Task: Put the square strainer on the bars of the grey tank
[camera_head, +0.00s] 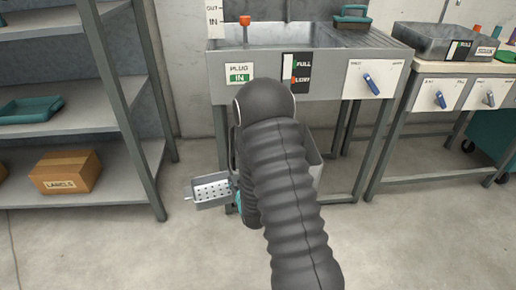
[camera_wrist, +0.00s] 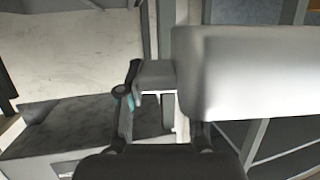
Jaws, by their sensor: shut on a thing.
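The square strainer (camera_head: 212,191) is a small grey metal box with a perforated bottom, held out at the left of my arm in the head view. My gripper (camera_head: 238,195) is mostly hidden behind my dark arm there. In the wrist view my gripper (camera_wrist: 160,108) is shut on the strainer's small grey end piece, and the strainer's pale side (camera_wrist: 250,75) fills the upper right. A grey tank (camera_head: 316,165) shows partly behind my arm, below the sink bench. Its bars cannot be made out.
A sink bench (camera_head: 330,88) with a plug sign and blue lever stands behind. A second bench (camera_head: 440,97) to its right carries a grey basin (camera_head: 458,45). Shelves (camera_head: 85,100) with a teal tray and a box stand at left. Floor in front is clear.

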